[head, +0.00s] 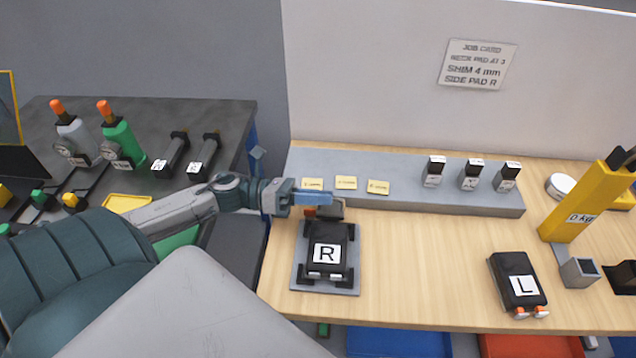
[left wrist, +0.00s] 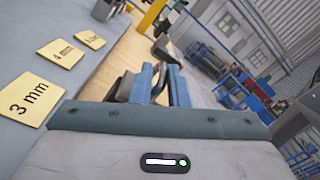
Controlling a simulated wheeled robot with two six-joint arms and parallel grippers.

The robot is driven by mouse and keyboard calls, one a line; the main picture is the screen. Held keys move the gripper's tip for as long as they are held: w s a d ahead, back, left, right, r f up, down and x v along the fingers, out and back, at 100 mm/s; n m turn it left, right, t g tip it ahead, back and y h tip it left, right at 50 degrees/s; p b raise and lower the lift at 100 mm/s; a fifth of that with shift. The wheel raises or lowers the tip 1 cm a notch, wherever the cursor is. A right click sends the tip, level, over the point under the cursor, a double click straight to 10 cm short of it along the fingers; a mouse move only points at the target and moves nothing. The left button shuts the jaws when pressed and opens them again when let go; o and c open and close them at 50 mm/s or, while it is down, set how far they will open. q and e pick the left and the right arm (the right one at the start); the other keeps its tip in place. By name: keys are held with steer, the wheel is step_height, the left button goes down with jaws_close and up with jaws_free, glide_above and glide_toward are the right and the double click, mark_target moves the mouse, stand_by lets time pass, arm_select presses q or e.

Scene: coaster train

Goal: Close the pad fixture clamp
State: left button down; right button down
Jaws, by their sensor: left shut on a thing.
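The pad fixture is a grey plate (head: 300,283) on the wooden bench, with a black pad marked R (head: 326,235) lying on it. My right gripper is not in view.
A grey ledge (head: 420,203) behind the fixture carries yellow shim tags (head: 346,182) and several small black-and-white blocks (head: 471,176). A black pad marked L (head: 517,283) lies at the right near a yellow post (head: 580,205). The bench between the pads is clear.

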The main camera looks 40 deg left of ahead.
arm_select(q)
steer(key=c, duration=1.5)
jaws_free()
steer(key=shift+s+f, duration=0.2)
steer(key=shift+f, duration=0.05)
steer(key=shift+s+d+r, duration=0.1)
steer(key=shift+d+r, duration=0.05)
steer(key=shift+a, duration=0.2)
steer(key=shift+s+a, duration=0.3)
steer(key=shift+a, duration=0.2)
steer(key=p+v, duration=0.4)
steer(key=v, duration=0.5)
steer(key=shift+s+a, duration=0.1)
steer(key=shift+a, duration=0.05)
steer(key=shift+r+p, duration=0.1)
steer(key=shift+p, duration=0.2)
